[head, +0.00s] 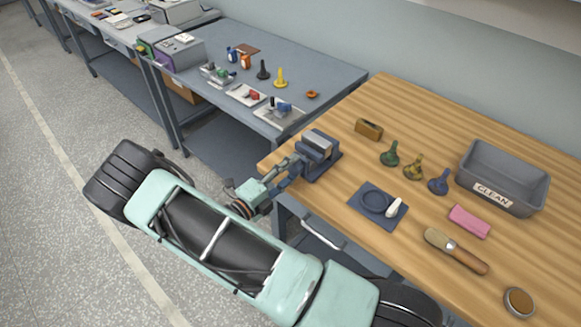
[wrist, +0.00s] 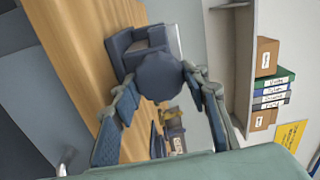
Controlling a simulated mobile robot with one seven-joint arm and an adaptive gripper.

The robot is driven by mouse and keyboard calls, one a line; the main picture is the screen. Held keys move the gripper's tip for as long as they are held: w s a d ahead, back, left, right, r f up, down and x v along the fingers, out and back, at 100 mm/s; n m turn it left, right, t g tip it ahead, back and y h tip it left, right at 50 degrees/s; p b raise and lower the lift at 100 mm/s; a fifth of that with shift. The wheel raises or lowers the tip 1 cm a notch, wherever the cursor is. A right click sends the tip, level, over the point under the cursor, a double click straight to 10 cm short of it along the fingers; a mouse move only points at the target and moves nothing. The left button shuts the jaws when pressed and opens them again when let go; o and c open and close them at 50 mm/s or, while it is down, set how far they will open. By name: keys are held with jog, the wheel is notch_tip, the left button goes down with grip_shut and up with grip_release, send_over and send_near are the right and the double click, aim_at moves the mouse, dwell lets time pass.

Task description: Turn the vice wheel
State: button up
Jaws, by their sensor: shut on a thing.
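The blue-grey vice (head: 319,146) is mounted at the near left corner of the wooden bench, with pale jaws on top. Its wheel (wrist: 160,77) is a dark blue, many-sided disc that faces the wrist camera, with the vice body (wrist: 140,42) behind it. My gripper (head: 288,172) reaches the vice from the left in the head view. In the wrist view my gripper's fingers are on opposite sides of the wheel and shut on its rim. The wheel is mostly hidden by the fingers in the head view.
A grey table (head: 330,84) with small items stands behind. A shelf with binders (wrist: 272,90) shows at right.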

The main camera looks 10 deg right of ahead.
jog(key=n, duration=0.4)
jog(key=shift+r+p, duration=0.1)
jog(key=shift+p, duration=0.3)
jog(key=shift+n, duration=2)
jog(key=o, duration=1.2)
jog(key=shift+c, duration=0.2)
jog(key=shift+a, duration=0.1)
jog(key=v, duration=1.2)
